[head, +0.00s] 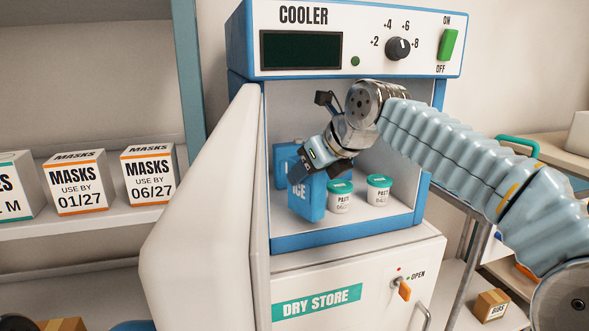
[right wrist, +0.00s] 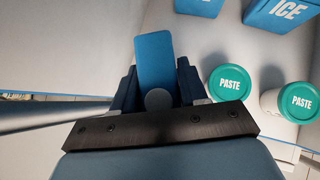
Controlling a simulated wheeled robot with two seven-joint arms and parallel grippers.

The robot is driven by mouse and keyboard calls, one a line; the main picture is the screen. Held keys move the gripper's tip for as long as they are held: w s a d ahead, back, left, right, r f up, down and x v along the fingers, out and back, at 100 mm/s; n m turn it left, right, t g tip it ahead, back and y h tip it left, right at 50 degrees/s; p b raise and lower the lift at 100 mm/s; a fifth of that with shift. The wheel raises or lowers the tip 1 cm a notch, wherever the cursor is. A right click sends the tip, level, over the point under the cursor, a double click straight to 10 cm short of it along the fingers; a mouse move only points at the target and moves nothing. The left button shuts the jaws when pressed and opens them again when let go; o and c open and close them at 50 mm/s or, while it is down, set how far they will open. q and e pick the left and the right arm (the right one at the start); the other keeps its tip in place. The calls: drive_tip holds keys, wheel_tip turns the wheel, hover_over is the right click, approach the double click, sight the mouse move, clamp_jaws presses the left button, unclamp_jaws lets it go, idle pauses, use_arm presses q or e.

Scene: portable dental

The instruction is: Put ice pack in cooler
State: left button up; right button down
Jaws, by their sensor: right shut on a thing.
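The cooler (head: 350,243) stands open, its white door (head: 205,185) swung out to the left. My right gripper (head: 301,172) is inside the cooler's opening, shut on a blue ice pack (head: 307,200) marked ICE. The pack is upright near the front left of the compartment; I cannot tell whether its bottom touches the floor. In the right wrist view the ice pack (right wrist: 155,62) shows edge-on between the fingers. Another blue pack (head: 284,155) stands behind it at the back left, partly hidden; an ICE-marked pack (right wrist: 282,18) also shows in the right wrist view. My left gripper is not visible.
Two white paste jars (head: 341,198) (head: 378,192) with green lids stand right of the held pack. The dry store cabinet (head: 345,290) is below the cooler. Mask boxes (head: 76,185) sit on the left shelf. The cooler's right wall is close to my forearm.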

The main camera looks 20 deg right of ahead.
drive_tip(key=w, duration=0.1)
drive_tip(key=w+a, duration=0.1)
drive_tip(key=w+p, duration=0.1)
drive_tip(key=shift+w+a, duration=0.35)
drive_tip(key=shift+w, duration=0.05)
drive_tip(key=shift+f+b, duration=0.4)
drive_tip(key=shift+f, duration=0.35)
drive_tip(key=shift+f, duration=0.15)
drive_tip(key=c, duration=0.6)
unclamp_jaws()
